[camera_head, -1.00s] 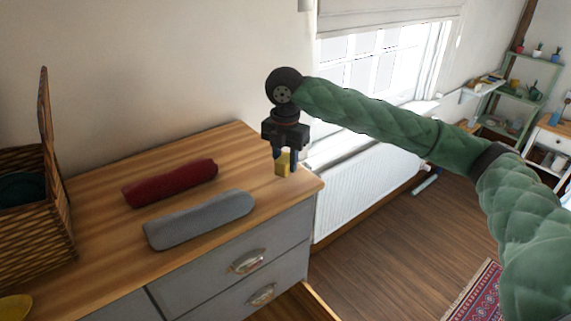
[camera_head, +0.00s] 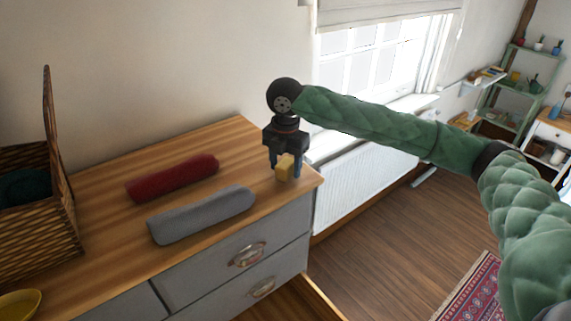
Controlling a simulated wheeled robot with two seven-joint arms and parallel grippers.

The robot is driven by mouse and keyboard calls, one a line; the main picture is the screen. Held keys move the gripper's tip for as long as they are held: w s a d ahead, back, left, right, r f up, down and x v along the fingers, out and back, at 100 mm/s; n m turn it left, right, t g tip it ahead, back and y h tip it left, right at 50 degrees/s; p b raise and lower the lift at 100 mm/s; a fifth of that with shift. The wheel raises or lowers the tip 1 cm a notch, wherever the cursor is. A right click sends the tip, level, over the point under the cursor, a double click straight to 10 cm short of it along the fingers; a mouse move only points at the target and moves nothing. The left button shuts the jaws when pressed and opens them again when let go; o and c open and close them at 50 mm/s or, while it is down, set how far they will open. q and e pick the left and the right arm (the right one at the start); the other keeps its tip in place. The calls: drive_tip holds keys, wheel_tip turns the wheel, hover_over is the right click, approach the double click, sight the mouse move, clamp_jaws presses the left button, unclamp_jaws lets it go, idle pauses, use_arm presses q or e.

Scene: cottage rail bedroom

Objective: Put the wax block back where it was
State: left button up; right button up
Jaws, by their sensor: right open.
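The wax block (camera_head: 284,168) is a small yellow block at the right end of the wooden dresser top (camera_head: 230,145). My right gripper (camera_head: 285,171) points down over this end of the dresser. Its jaws are open, with a finger on each side of the block. I cannot tell whether the block rests on the wood or whether a finger touches it. My left gripper is not in view.
A red roll (camera_head: 172,178) and a grey roll (camera_head: 202,214) lie left of the block. A wicker basket (camera_head: 40,220) with a raised lid and a yellow bowl (camera_head: 18,304) are at the left. The dresser's right edge is close to the block.

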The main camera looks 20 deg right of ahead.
sight(285, 163)
drive_tip(key=shift+r+b, duration=0.4)
drive_tip(key=shift+b, duration=0.05)
wheel_tip(285, 163, up, 6)
drive_tip(key=b, duration=0.3)
drive_tip(key=shift+b, duration=0.3)
wheel_tip(285, 163, up, 4)
drive_tip(key=shift+f+b, duration=0.15)
drive_tip(key=shift+b, duration=0.5)
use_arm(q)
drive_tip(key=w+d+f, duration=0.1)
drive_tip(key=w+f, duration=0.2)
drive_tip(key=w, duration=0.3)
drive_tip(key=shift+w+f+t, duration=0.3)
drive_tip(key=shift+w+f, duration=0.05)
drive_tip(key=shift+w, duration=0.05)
use_arm(e)
drive_tip(key=shift+r, duration=0.85)
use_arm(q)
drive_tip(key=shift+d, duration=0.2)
